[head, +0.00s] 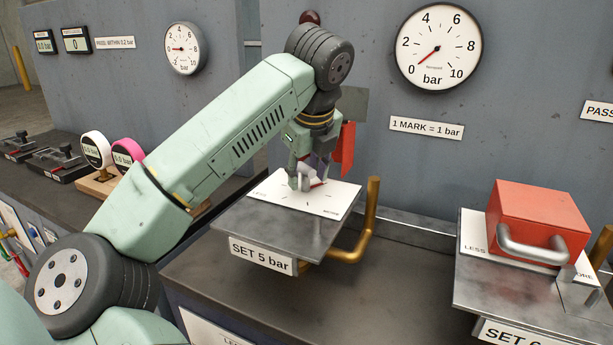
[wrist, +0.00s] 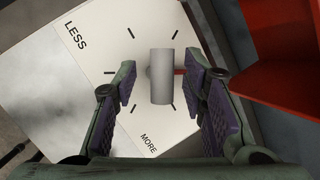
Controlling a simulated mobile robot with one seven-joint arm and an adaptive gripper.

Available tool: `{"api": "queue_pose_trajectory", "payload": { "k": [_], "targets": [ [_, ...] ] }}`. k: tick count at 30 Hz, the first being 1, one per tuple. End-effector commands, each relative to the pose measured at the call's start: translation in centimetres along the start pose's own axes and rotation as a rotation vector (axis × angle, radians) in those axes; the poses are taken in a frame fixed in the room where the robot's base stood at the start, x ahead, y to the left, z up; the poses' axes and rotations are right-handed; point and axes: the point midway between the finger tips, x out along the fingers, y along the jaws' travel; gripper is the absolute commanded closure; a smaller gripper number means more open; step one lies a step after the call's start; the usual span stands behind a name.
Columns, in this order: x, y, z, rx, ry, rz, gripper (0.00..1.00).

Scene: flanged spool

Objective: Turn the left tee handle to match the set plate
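The left tee handle, a grey bar (wrist: 161,75), stands over a white dial card (wrist: 90,50) with black marks between LESS and MORE. A red pointer at the handle points right in the wrist view. My gripper (wrist: 160,80) is open, with one finger pad on each side of the bar and visible gaps. In the head view my gripper (head: 306,180) is low over the card and mostly hides the handle. The set plate (head: 262,253) reads SET 5 bar. The large gauge (head: 438,47) above has its needle near 0.
A red upright flap (head: 345,148) stands close behind my gripper; red also fills the right of the wrist view. A brass bent bar (head: 371,220) is at the stand's right.

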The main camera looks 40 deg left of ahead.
Motion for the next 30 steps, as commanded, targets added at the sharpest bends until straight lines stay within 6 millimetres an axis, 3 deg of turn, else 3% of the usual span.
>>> {"api": "queue_pose_trajectory", "payload": {
  "k": [8, 26, 30],
  "targets": [
    [0.17, -0.03, 0.01, 0.000, 0.000, -0.001, 0.61],
    [0.13, -0.07, 0.00, 0.001, -0.001, -0.002, 1.00],
    [0.11, -0.10, 0.00, 0.001, -0.001, -0.003, 1.00]
  ]
}}
